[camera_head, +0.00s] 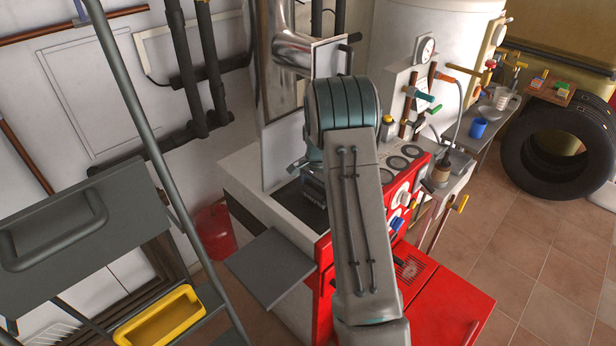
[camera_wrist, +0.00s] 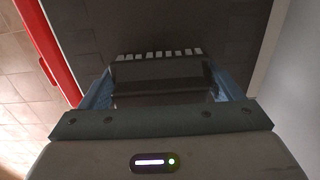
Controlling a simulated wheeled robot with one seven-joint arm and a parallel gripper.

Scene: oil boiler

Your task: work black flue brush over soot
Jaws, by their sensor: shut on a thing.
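My gripper (camera_wrist: 162,82) is shut on the black flue brush (camera_wrist: 160,98), whose dark body sits between the blue fingers in the wrist view. A row of pale tufts shows along the brush's far edge. A dark surface (camera_wrist: 185,25) lies beyond the brush; I cannot tell soot from bare dark metal there, nor whether the bristles touch it. In the head view my gripper (camera_head: 314,187) is low over the dark opening (camera_head: 290,207) in the top of the red and white boiler (camera_head: 268,212). My arm hides much of the opening, and the brush is hard to make out there.
A grey plate (camera_head: 268,268) sticks out at the boiler's front left. A ladder with a yellow tray (camera_head: 160,316) stands at left. Pipes and valves crowd the white tank (camera_head: 440,30) behind. A tyre (camera_head: 560,150) is at right; tiled floor there is clear.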

